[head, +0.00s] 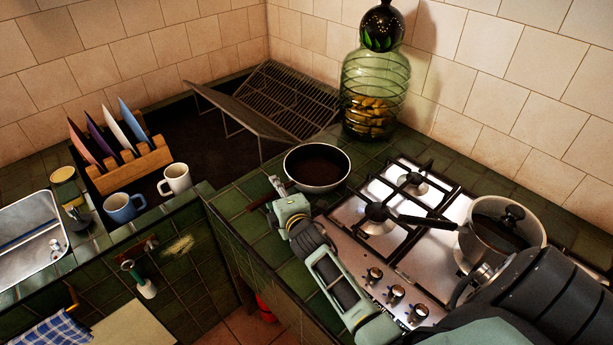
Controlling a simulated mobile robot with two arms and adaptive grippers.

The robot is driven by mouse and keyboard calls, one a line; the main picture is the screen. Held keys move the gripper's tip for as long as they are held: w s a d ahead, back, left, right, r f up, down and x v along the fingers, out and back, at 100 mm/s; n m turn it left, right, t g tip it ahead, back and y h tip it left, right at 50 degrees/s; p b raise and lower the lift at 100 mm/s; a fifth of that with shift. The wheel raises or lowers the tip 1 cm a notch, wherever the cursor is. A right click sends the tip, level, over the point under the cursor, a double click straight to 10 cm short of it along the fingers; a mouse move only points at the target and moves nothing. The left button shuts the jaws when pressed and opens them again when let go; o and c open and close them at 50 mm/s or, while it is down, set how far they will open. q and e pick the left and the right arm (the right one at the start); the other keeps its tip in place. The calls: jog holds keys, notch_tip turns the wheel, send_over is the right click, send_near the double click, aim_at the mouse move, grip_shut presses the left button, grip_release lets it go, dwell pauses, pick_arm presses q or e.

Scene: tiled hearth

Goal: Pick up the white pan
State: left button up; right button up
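The pan rests level and looks to be on the counter. My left gripper is not in view.
A lidded pot (500,232) with a long black handle stands on the gas stove (345,211), close to my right arm. A green glass jar (373,95) stands behind the pan. A dish rack (290,98), mugs (177,179) and a plate holder (130,170) are to the left.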

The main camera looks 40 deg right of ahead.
grip_shut()
dwell(0.3)
dwell(0.4)
jog(key=shift+w+r, duration=0.1)
jog(key=shift+r, duration=0.1)
